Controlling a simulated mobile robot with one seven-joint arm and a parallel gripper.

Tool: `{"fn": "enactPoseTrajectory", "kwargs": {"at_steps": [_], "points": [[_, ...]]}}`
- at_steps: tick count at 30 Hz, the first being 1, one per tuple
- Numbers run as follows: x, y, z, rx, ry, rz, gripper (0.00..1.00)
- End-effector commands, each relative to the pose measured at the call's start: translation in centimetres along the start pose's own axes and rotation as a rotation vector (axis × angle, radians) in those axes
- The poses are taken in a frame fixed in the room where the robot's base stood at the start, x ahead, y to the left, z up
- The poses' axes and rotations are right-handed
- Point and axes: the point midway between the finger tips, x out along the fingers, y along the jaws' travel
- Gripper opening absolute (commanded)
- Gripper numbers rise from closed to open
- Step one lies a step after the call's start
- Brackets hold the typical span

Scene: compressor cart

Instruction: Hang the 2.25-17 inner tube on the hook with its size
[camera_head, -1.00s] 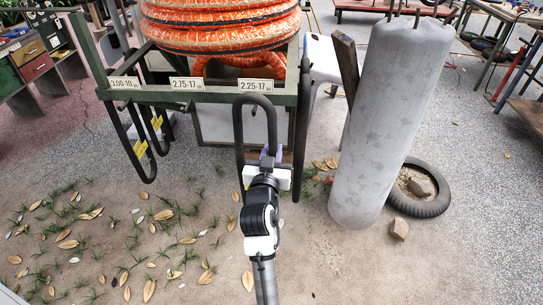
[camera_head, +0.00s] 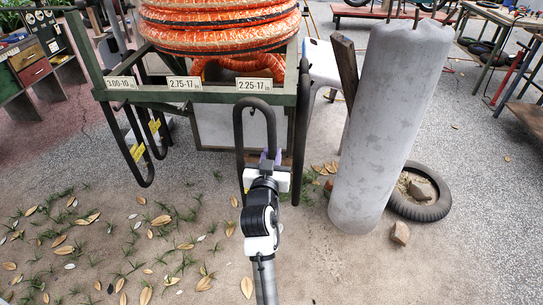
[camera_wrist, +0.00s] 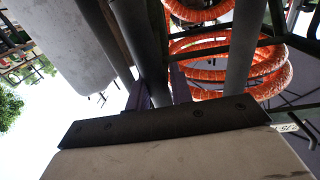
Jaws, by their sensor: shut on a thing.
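My gripper (camera_head: 268,170) is shut on a black inner tube (camera_head: 239,135), a long narrow loop hanging upright with a yellow tag at its lower left. The top of the loop is just below the 2.25-17 label (camera_head: 253,86) on the green rack rail (camera_head: 210,96). The hook under that label is hard to make out, and I cannot tell whether the loop is over it. In the wrist view, dark tube lengths (camera_wrist: 246,45) run past the gripper, and the fingers are partly hidden.
Other black tubes (camera_head: 146,175) with yellow tags hang at the left, below the 3.00-10 label (camera_head: 121,83). The 2.75-17 label (camera_head: 184,83) is between. Orange hose coils (camera_head: 220,30) are above.

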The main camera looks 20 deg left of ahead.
Motion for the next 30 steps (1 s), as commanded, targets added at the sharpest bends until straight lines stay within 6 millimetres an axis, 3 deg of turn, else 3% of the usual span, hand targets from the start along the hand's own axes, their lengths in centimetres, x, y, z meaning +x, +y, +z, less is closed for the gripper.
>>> {"fn": "enactPoseTrajectory", "kwargs": {"at_steps": [10, 11, 17, 30], "points": [[-0.01, -0.01, -0.13, 0.001, 0.003, 0.0, 0.0], [-0.01, -0.01, -0.13, 0.001, 0.003, 0.0, 0.23], [-0.01, -0.01, -0.08, 0.0, 0.001, 0.0, 0.47], [0.06, 0.03, 0.04, 0.0, -0.001, 0.0, 0.47]]}}
